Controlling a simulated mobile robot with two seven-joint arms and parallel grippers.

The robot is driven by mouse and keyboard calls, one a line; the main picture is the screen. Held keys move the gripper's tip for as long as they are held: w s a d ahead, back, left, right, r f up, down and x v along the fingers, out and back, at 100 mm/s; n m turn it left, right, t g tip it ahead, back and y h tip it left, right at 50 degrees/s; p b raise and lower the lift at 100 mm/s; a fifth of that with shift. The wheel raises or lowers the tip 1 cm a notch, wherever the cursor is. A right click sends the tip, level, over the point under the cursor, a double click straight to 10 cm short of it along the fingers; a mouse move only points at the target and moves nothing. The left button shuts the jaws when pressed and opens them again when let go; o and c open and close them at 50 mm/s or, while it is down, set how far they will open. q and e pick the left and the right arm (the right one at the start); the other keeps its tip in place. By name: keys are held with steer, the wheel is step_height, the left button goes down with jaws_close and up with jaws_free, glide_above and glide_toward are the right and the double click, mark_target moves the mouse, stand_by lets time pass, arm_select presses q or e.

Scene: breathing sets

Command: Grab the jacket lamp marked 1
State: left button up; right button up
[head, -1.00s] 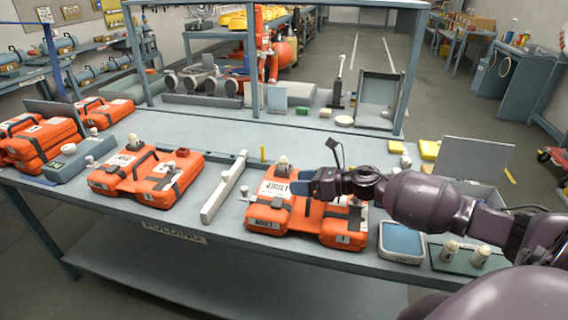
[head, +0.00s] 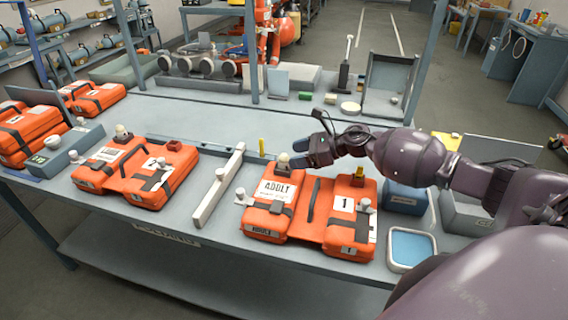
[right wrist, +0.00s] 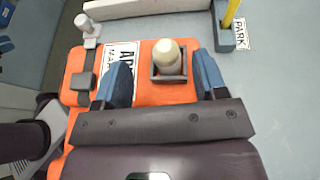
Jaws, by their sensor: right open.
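An orange jacket (head: 326,205) with ADULT and 1 labels lies on the bench. A pale, round-topped lamp (head: 283,160) stands upright at its back left corner. In the right wrist view the lamp (right wrist: 168,56) sits in a dark square holder on the orange cloth. I cannot read a mark on the lamp itself. My right gripper (head: 308,152) is open just right of the lamp in the head view. In the right wrist view the two blue fingers of the gripper (right wrist: 162,84) are spread on either side of the lamp's column, apart from it. My left gripper is not in view.
A second orange jacket (head: 135,170) with a lamp (head: 122,133) lies to the left. A grey bar (head: 218,187) separates the jackets. A yellow peg (head: 262,147) stands behind the lamp. A blue-topped tray (head: 411,248) sits at right.

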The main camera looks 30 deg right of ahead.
mark_target(288, 154)
steer(key=shift+w+a+f, duration=0.2)
steer(key=shift+w+a, duration=0.15)
steer(key=shift+w, duration=0.05)
steer(key=p+x, duration=0.1)
steer(key=x, duration=0.3)
steer(key=shift+w+d+r, duration=0.15)
steer(key=shift+w, duration=0.05)
steer(key=shift+w+a+f, duration=0.3)
steer(key=shift+w+a, duration=0.1)
steer(key=shift+a, duration=0.05)
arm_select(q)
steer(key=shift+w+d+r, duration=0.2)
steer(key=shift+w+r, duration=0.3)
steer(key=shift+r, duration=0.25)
arm_select(e)
steer(key=c, duration=1)
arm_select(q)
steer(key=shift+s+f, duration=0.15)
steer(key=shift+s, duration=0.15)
arm_select(e)
steer(key=shift+c, duration=0.2)
